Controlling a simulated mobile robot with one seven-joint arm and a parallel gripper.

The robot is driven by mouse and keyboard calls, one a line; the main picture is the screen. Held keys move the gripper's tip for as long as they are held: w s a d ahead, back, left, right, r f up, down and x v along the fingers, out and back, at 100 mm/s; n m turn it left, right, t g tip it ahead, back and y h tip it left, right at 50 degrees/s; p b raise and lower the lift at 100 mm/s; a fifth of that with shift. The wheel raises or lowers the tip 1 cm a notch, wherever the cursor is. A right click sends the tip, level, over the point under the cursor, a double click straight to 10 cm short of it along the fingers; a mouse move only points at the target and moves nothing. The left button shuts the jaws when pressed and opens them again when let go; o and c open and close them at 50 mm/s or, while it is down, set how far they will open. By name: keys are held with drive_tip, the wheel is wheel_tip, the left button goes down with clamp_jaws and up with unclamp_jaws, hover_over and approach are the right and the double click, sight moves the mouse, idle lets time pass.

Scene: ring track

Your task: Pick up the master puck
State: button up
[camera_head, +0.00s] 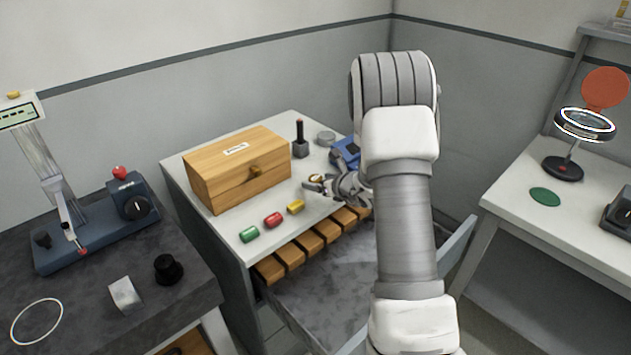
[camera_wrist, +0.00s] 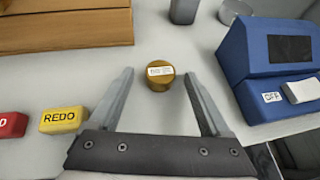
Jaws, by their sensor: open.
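A small brass-coloured puck (camera_wrist: 160,77) with a white label on top, which looks like the master puck, stands on the light worktop. I cannot read its label. In the wrist view my gripper (camera_wrist: 159,73) is open, with one finger on each side of the puck near the fingertips. A gap shows between each finger and the puck. In the head view the puck is a small golden spot (camera_head: 317,177) at my gripper's tips, partly hidden by the fingers.
A wooden box (camera_head: 238,172) stands behind left. A blue device (camera_wrist: 268,62) with an OFF label is close on the right. A yellow REDO block (camera_wrist: 64,119) and a red block (camera_head: 273,219) lie left. An open drawer (camera_head: 335,290) with wooden blocks is below the worktop edge.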

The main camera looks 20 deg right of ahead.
clamp_jaws()
idle(0.4)
drive_tip(key=shift+r, duration=0.15)
